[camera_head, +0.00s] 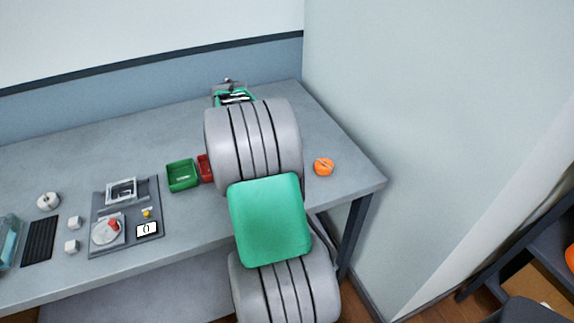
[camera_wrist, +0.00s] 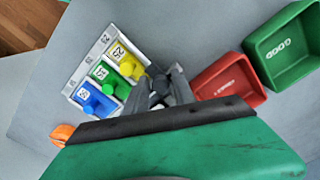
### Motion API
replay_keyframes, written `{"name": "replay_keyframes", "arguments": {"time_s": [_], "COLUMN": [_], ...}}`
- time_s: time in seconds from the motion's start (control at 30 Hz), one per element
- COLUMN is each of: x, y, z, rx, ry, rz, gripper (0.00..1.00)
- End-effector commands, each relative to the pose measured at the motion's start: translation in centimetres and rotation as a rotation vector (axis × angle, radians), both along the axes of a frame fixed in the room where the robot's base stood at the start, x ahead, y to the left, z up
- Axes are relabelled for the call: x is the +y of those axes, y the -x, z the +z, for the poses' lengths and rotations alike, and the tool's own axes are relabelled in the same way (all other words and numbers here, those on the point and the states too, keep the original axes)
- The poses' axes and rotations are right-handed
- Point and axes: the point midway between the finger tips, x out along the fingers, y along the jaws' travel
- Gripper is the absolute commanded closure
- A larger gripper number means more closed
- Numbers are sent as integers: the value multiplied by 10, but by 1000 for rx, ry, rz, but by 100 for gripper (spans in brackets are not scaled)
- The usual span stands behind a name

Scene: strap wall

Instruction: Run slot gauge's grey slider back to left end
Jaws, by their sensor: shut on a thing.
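A white board (camera_wrist: 113,33), which I take for the slot gauge, lies on the table in the wrist view. My gripper (camera_wrist: 157,88) is at the board's right side, beside the yellow and green blocks. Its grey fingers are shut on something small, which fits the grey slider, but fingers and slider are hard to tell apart. The slider's place along its slot is hidden.
A red bin (camera_head: 205,168) and a green bin (camera_head: 182,177) stand left of my arm; the red bin is close to my gripper in the wrist view (camera_wrist: 228,84). An orange round thing (camera_head: 324,167) lies right. A grey fixture plate (camera_head: 98,208) and small white blocks lie further left.

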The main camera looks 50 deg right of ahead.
Motion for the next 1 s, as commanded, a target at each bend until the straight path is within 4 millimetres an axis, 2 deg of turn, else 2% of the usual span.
{"name": "replay_keyframes", "arguments": {"time_s": [0.43, 0.93, 0.97, 1.0], "x": [19, 22, 22, 22], "y": [-10, -12, -12, -12], "z": [0, 0, 0, 0], "rx": [0, 1, 0, 0], "ry": [0, -2, -2, -2], "rz": [-1, 6, 6, 6], "gripper": [89, 89, 68, 65]}}
